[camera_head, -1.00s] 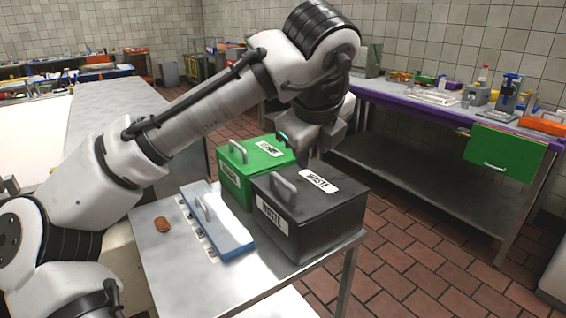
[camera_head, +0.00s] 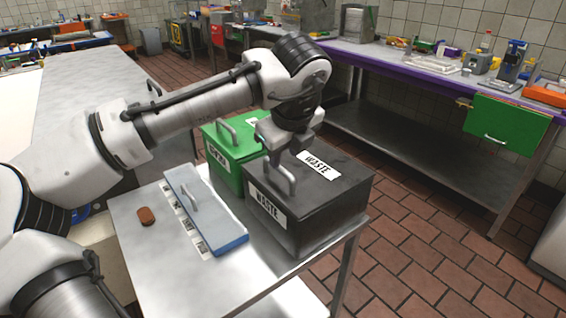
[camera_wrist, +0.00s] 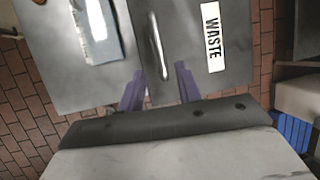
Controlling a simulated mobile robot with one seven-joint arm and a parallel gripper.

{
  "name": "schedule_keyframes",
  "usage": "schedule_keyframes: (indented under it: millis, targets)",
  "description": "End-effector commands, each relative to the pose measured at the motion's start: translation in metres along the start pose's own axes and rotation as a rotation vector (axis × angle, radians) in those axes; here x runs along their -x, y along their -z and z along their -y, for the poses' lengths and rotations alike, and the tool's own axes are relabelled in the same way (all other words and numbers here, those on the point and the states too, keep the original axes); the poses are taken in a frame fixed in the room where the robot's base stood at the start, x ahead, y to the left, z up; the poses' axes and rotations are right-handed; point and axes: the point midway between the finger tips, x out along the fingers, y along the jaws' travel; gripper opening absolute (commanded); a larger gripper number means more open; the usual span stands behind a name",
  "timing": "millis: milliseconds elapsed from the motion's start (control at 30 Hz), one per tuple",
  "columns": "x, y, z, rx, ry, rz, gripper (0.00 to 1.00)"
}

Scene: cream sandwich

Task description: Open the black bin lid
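The black bin (camera_head: 325,215) stands at the right of the small metal table, with WASTE labels on its lid and front. Its lid (camera_head: 335,182) is closed. A grey loop handle (camera_head: 281,180) rises from the lid's left side. My gripper (camera_head: 280,160) is over the lid at the handle, partly hidden by my wrist. In the wrist view, two purple fingers (camera_wrist: 160,85) are spread apart. The bin handle (camera_wrist: 156,48) lies ahead, roughly between them. I cannot tell whether the fingers touch it.
A green bin (camera_head: 228,160) stands behind and left of the black bin. A blue-edged flat lid with a handle (camera_head: 207,212) and a brown item (camera_head: 147,215) are on the metal table (camera_head: 160,255). A long purple-edged workbench (camera_head: 420,88) runs behind. Tiled floor lies right.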

Motion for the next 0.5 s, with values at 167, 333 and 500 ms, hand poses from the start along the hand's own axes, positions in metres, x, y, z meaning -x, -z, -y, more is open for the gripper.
schedule_keyframes:
  millis: [167,333,500]
  targets:
    - [-0.03,0.0,0.0,0.0,-0.001,0.001,0.34]
    - [-0.044,0.0,0.0,0.0,0.0,0.0,0.34]
    - [-0.049,0.0,0.0,0.0,0.001,0.0,0.34]
